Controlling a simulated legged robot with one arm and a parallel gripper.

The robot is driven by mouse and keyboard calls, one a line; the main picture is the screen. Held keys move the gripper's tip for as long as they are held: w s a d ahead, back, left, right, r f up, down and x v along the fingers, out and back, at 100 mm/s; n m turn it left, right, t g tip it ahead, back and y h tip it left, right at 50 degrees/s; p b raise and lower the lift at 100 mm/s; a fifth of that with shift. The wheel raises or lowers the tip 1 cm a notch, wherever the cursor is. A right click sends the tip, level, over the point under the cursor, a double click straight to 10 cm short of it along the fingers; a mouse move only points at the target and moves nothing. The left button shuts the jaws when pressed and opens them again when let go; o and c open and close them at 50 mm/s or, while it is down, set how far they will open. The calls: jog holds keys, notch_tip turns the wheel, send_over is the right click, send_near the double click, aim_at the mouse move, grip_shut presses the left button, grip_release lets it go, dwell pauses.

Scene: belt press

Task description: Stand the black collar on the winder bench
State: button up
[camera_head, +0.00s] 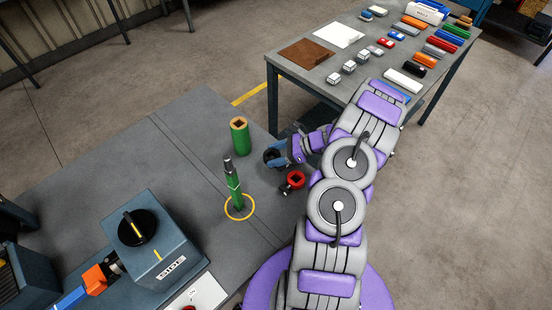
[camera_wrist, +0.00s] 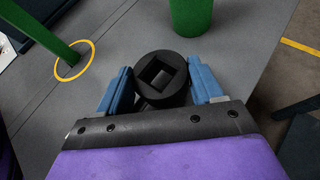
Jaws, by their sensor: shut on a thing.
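The black collar (camera_wrist: 161,78) is a short black cylinder with a square hole in its top. It sits between the two blue fingers of my gripper (camera_wrist: 160,88) in the wrist view, and my gripper is shut on it. In the head view my gripper (camera_head: 277,156) is over the right part of the grey winder bench (camera_head: 130,165), near its right edge. The collar is mostly hidden there by the fingers. Whether its base touches the bench I cannot tell.
A green cylinder (camera_head: 240,138) with a square hole stands behind left of my gripper. A green post (camera_head: 233,185) rises inside a yellow ring (camera_head: 239,207). A red part (camera_head: 293,182) lies close by in front. A winder machine (camera_head: 150,245) is at front left. A table (camera_head: 345,50) of goods stands behind.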

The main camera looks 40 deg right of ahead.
notch_tip(320, 180, down, 2)
jog(key=shift+d, duration=0.1)
jog(key=shift+r, duration=0.1)
jog(key=o, duration=1.6)
